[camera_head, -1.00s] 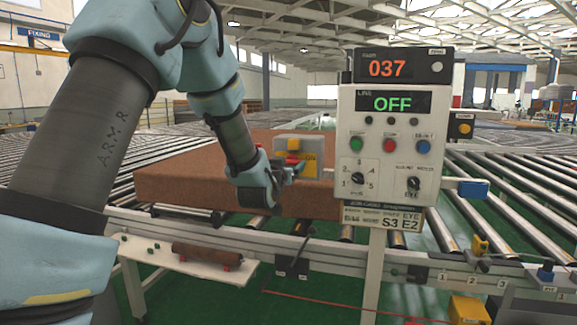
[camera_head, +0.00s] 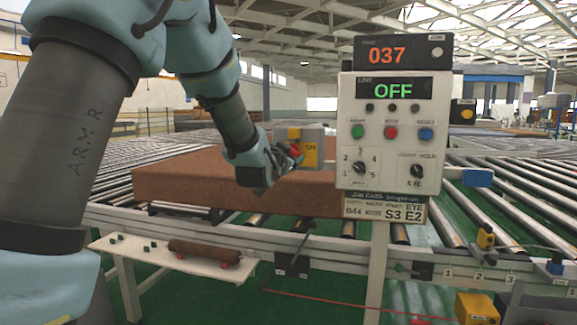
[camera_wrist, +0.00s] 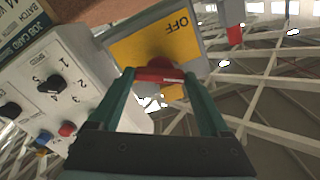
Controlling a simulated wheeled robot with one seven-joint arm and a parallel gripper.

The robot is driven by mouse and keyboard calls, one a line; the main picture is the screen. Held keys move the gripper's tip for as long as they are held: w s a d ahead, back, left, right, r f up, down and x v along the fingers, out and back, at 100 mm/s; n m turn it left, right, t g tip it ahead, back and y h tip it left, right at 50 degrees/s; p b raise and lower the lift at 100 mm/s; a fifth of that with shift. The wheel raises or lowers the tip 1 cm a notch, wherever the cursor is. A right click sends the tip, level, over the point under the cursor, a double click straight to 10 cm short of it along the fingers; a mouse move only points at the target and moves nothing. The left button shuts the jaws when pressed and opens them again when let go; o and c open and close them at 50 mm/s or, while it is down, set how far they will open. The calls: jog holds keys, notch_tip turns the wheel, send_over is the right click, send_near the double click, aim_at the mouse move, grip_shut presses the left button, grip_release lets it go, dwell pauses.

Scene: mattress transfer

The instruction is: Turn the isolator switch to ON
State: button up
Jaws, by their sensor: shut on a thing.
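A red handle (camera_wrist: 160,75) stands out from the plate. My gripper (camera_wrist: 162,76) is shut on the red handle, one green finger on each side. In the head view my gripper (camera_head: 289,158) covers part of the plate and handle. The panel display (camera_head: 393,90) reads OFF in green.
The control panel (camera_head: 351,105) with buttons and two knobs stands close to the right of the switch. A large brown mattress (camera_head: 190,185) lies on the roller conveyor behind and below my arm. A white shelf (camera_head: 130,249) holds a brown roll (camera_head: 205,252).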

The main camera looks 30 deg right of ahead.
jog(key=shift+m+b, duration=4.1)
jog(key=shift+m, duration=1.8)
jog(key=o, duration=1.2)
jog(key=b+v, duration=0.1)
jog(key=v, duration=1)
jog(key=shift+b, duration=0.3)
